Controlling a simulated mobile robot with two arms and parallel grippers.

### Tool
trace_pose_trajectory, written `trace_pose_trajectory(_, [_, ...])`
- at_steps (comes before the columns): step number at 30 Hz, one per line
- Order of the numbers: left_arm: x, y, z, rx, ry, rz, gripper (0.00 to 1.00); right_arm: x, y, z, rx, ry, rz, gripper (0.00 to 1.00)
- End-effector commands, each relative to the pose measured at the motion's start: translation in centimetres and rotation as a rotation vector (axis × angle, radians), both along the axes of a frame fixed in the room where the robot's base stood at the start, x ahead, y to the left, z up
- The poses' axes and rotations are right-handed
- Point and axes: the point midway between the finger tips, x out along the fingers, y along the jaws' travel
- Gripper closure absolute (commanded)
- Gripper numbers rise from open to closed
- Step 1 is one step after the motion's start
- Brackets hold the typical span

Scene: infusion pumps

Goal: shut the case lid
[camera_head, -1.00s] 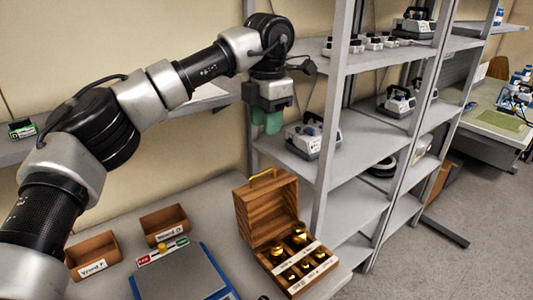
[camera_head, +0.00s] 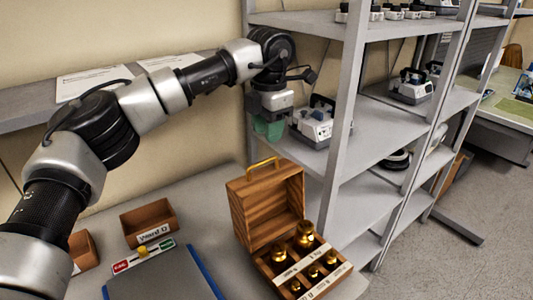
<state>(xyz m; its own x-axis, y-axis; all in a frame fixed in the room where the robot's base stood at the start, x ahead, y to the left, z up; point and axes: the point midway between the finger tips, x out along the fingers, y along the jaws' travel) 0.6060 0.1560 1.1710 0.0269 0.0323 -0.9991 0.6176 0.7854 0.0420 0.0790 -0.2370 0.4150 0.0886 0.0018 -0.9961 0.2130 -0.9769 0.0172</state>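The wooden case (camera_head: 345,271) stands on the bench with several brass weights in its base. My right gripper is out of view.
A grey shelf rack (camera_head: 345,120) with pumps stands close behind and right of the case. A balance plate (camera_head: 165,276), a Ward D bin (camera_head: 148,221) and another bin (camera_head: 84,250) sit to the left.

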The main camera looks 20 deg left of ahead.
Motion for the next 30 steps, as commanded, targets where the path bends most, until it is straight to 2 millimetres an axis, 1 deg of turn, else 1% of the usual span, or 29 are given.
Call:
trace_pose_trajectory(1, [0.0,0.1,-1.0,0.002,0.005,0.001,0.64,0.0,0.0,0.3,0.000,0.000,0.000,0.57])
trace_pose_trajectory(6, [0.0,0.2,-4.1,0.001,0.004,0.001,0.64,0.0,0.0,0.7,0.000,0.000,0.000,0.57])
trace_pose_trajectory(10, [0.1,0.3,-5.8,0.002,0.002,0.001,0.64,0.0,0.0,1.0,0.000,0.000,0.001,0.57])
trace_pose_trajectory(15, [0.1,0.3,-6.8,0.001,0.001,0.001,0.64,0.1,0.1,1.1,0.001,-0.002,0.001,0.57])
trace_pose_trajectory(23, [0.2,0.3,-7.0,0.001,0.001,0.002,0.64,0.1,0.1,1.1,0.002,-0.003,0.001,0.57])
trace_pose_trajectory(26, [0.1,0.3,-7.0,0.001,0.001,0.001,0.78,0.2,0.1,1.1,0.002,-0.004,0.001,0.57])
trace_pose_trajectory(30, [0.2,0.3,-7.0,0.001,0.001,0.001,0.99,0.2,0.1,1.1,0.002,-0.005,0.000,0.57])
